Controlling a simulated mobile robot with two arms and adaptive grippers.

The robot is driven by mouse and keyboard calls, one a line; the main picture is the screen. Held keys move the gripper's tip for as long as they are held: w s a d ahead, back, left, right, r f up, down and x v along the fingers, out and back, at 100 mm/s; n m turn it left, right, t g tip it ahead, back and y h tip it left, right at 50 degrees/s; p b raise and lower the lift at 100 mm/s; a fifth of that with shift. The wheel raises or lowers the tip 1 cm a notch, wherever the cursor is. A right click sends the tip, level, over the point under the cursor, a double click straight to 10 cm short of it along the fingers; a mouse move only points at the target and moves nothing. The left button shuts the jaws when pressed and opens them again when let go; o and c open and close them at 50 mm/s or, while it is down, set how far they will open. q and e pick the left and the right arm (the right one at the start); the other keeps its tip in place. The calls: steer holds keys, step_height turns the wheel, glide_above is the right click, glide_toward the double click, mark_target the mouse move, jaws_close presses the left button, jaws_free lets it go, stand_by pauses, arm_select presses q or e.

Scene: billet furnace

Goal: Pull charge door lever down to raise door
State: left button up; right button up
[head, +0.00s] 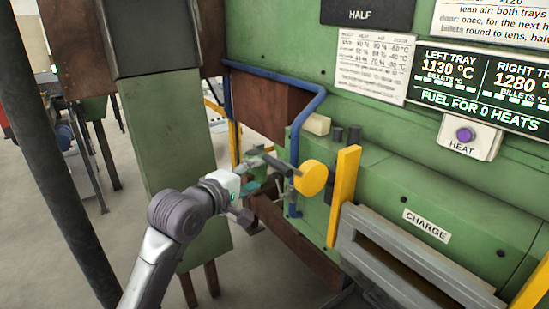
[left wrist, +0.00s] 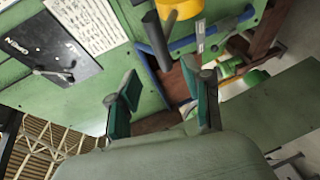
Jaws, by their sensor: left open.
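The lever appears to be the dark bar with a round yellow end (head: 313,178), in front of the green furnace face left of the CHARGE label (head: 426,225). In the left wrist view its dark grip (left wrist: 157,40) and yellow end (left wrist: 181,9) are at the top. My left gripper (head: 268,175) is close to the lever's left side in the head view. Its fingers (left wrist: 160,100) are open with nothing between them, and the grip lies beyond their tips. Exact contact with the lever cannot be told. The charge door frame (head: 400,262) is at lower right, partly cut off. My right gripper is out of view.
A blue pipe (head: 306,122) runs down just behind the gripper. A yellow upright (head: 343,192) stands right of the lever. A purple HEAT button (head: 465,135) and display (head: 480,84) are at upper right. Grey floor (head: 125,240) is open at left.

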mark_target(273, 165)
arm_select(q)
steer(key=p+x, duration=0.1)
steer(key=x, duration=0.3)
steer(key=shift+d+r, duration=0.1)
steer(key=p+x, duration=0.1)
steer(key=x, duration=0.4)
steer(key=shift+w+p, duration=0.1)
steer(key=shift+p, duration=0.3)
steer(key=shift+w+d+f, duration=0.25)
steer(key=shift+w+f, duration=0.05)
steer(key=shift+w, duration=0.1)
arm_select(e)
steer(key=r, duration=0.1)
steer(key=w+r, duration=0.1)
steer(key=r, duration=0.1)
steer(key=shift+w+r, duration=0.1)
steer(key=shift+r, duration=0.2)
arm_select(q)
steer(key=shift+c, duration=0.5)
steer(key=c, duration=0.8)
steer(key=shift+r, duration=0.1)
jaws_close()
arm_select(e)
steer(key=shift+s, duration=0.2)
